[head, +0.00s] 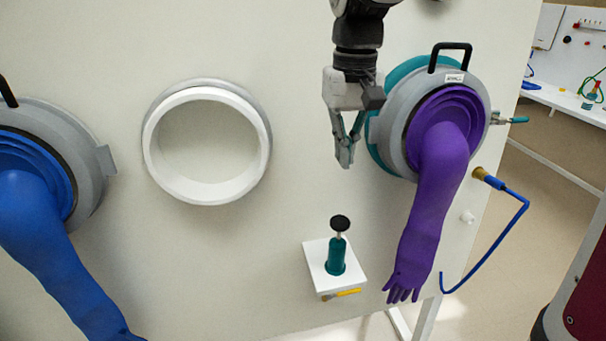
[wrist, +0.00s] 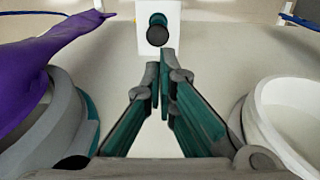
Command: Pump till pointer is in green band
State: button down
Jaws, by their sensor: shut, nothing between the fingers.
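The hand pump (head: 336,256) is a teal cylinder with a dark round knob (head: 340,223) on a thin rod, upright on a white bracket (head: 316,257) on the panel. My gripper (head: 345,164) is shut and empty, pointing down, above the pump and apart from it. In the wrist view the dark knob (wrist: 157,35) shows just beyond my closed fingertips (wrist: 164,62), slightly to their left. A small yellow strip (head: 348,292) is on the bracket's front edge. I see no gauge, pointer or green band in either view.
A purple glove (head: 431,205) hangs from its grey port ring right of the pump. A white open port (head: 207,145) is at centre left, and a blue glove (head: 62,258) is at far left. A blue hose (head: 511,229) hangs at the right. The panel between the open port and pump is clear.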

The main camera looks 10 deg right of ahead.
aim_at(339, 223)
notch_tip(339, 223, down, 14)
dwell(0.8)
notch_tip(339, 223, down, 5)
jog(key=shift+r+b, duration=0.1)
jog(key=shift+b, duration=0.55)
jog(key=shift+r, duration=0.15)
jog(key=shift+r+p, duration=0.25)
jog(key=shift+p, duration=0.1)
notch_tip(339, 223, up, 14)
jog(key=p, duration=0.2)
jog(key=shift+f, duration=0.25)
